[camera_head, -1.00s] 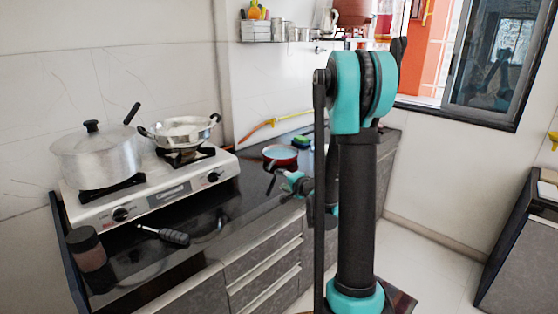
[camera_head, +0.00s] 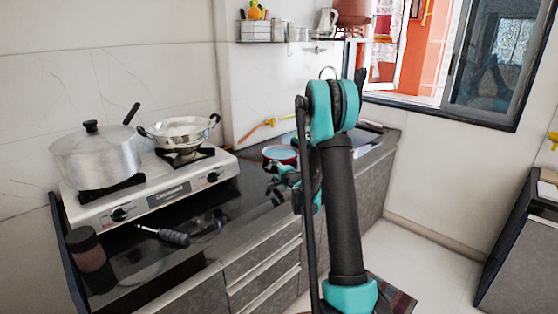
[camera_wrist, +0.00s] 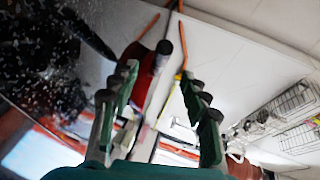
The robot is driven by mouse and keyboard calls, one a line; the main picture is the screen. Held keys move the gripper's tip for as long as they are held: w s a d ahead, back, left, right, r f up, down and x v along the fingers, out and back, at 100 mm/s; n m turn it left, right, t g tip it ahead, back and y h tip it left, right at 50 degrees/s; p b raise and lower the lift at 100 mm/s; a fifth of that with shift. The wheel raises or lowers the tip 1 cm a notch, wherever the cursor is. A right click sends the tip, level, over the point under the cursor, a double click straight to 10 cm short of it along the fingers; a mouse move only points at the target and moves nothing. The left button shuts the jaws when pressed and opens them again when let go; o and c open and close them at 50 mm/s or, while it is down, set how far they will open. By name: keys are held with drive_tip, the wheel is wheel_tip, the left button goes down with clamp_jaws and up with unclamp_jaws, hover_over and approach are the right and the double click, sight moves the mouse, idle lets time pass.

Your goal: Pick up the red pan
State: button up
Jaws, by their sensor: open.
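The red pan (camera_head: 280,154) has a red outside and a pale blue inside. It sits on the dark counter to the right of the stove. In the wrist view its red side (camera_wrist: 143,62) and a dark part, likely its handle, show between and beyond the fingertips. My gripper (camera_head: 271,182) is close in front of the pan in the head view. Its two green and grey fingers (camera_wrist: 158,74) stand apart in the wrist view with nothing held between them. Whether a finger touches the pan cannot be told.
The white stove (camera_head: 160,189) at left bears a lidded pot (camera_head: 97,158) and a steel wok (camera_head: 181,132). A shelf (camera_head: 290,41) hangs above; the floor at right is clear.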

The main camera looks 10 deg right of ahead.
drive_tip(key=shift+d+x, duration=0.15)
drive_tip(key=shift+x, duration=1.25)
drive_tip(key=shift+d+x, duration=0.15)
drive_tip(key=shift+x, duration=1.3)
drive_tip(key=shift+c, duration=0.4)
clamp_jaws()
